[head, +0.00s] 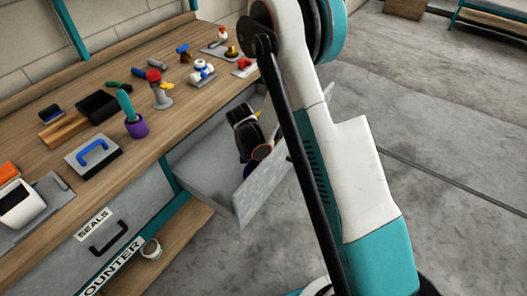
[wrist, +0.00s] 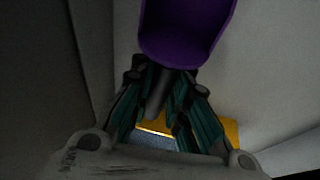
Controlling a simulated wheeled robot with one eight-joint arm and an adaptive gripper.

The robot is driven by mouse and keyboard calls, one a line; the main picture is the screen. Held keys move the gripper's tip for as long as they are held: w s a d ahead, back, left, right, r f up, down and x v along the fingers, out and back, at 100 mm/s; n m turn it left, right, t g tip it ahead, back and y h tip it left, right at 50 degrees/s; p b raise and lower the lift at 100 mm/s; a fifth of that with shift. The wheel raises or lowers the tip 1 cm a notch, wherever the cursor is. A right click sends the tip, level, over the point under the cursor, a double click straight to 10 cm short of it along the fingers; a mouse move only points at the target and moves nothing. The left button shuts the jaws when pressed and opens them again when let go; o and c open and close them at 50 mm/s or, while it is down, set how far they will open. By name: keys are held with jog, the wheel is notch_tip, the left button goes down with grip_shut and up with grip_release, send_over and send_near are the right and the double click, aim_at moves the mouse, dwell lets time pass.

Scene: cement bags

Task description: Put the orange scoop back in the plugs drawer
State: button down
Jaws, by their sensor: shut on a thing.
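In the wrist view my gripper (wrist: 162,92) is shut on the dark handle of a purple scoop (wrist: 188,30). In the head view my gripper (head: 250,145) is low inside an open grey drawer (head: 207,178), behind its front panel, with a bit of purple below it. The drawer's label does not show, so I cannot tell whether it is the plugs drawer. An orange-yellow thing (wrist: 232,131) lies beyond the fingers in the wrist view, partly hidden. I cannot tell whether it is an orange scoop. Grey drawer walls surround the gripper.
The drawer marked SEALS (head: 105,235) is closed. A cup (head: 150,250) stands on the lower shelf. The floor at right is clear.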

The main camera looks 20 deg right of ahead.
jog(key=shift+f, duration=0.65)
jog(key=shift+f, duration=0.35)
jog(key=c, duration=1.5)
grip_release()
jog(key=shift+o, duration=0.2)
jog(key=shift+r, duration=0.15)
jog(key=shift+r+p, duration=0.55)
jog(key=shift+r, duration=0.8)
jog(key=shift+r, duration=0.1)
jog(key=shift+r+p, duration=0.95)
jog(key=shift+r, duration=0.95)
